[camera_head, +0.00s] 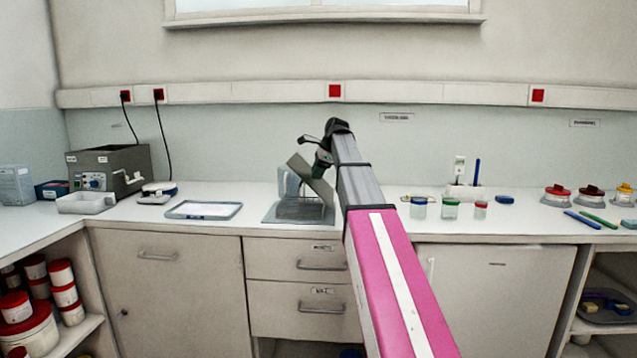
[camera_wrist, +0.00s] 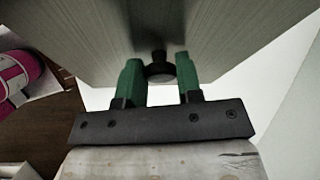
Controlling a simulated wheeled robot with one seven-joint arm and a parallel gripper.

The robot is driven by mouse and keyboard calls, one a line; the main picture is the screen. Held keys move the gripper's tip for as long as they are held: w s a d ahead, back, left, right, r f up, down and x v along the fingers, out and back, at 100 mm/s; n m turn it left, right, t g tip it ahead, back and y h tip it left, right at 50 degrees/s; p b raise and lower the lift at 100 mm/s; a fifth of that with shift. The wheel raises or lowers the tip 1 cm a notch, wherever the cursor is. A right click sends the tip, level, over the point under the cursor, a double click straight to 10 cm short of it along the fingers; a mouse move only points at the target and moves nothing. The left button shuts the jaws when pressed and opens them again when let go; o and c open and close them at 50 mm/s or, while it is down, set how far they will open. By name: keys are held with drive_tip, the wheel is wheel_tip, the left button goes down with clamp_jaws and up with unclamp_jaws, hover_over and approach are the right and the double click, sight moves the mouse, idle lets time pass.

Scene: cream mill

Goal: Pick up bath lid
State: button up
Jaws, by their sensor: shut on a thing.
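The bath lid (camera_head: 311,179) is a flat grey plate, held tilted in the air above the middle of the counter. In the wrist view the lid (camera_wrist: 230,30) fills the upper part, with a small dark round knob (camera_wrist: 159,68) on its face. My gripper (camera_wrist: 160,75) has green fingers on either side of this knob and is shut on it. In the head view my gripper (camera_head: 322,160) is small and partly hidden by my arm. The grey box-shaped bath (camera_head: 112,165) with a front dial and a tap stands at the left of the counter.
A grey tray with a rack (camera_head: 300,210) is below the lid, beside a pale jug (camera_head: 285,182). A flat tray (camera_head: 204,210) and a white tub (camera_head: 86,203) are further left. Lidded jars (camera_head: 450,208) stand right of my arm. A cable (camera_head: 162,140) hangs behind the bath.

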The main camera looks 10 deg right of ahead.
sight(290, 163)
drive_tip(key=s+a+r, duration=0.1)
drive_tip(key=a+r, duration=0.1)
drive_tip(key=a, duration=0.1)
drive_tip(key=s+a+r, duration=0.2)
drive_tip(key=a, duration=0.1)
drive_tip(key=s+a+r, duration=0.2)
drive_tip(key=a, duration=0.1)
drive_tip(key=shift+s+a+r, duration=0.2)
drive_tip(key=shift+s+a, duration=0.05)
drive_tip(key=shift+a+r, duration=0.1)
drive_tip(key=shift+r, duration=2.9)
